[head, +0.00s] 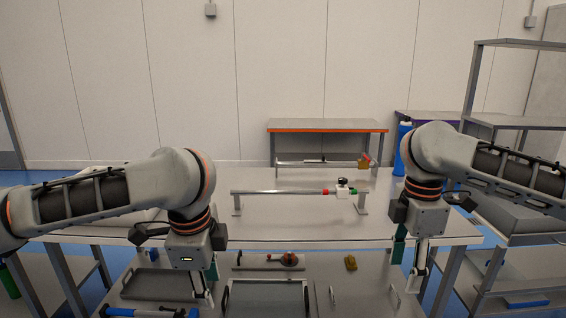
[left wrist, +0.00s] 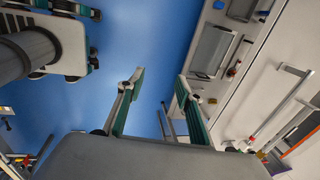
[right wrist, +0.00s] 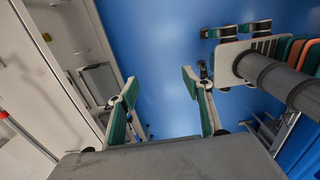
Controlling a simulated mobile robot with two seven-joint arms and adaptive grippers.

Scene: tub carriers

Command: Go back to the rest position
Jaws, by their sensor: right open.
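My left gripper (head: 206,278) hangs pointing down in the lower left of the head view, at the near side of the table. In the left wrist view its two green-padded fingers (left wrist: 160,84) stand apart with nothing between them. My right gripper (head: 408,270) hangs pointing down in the lower right of the head view. In the right wrist view its fingers (right wrist: 158,82) are also apart and empty, over blue floor. Neither gripper touches an object that I can see.
A lower shelf holds a grey tray (head: 160,285) and a yellow piece (head: 350,263). An orange-edged bench (head: 325,127) and a shelf rack (head: 515,122) stand behind.

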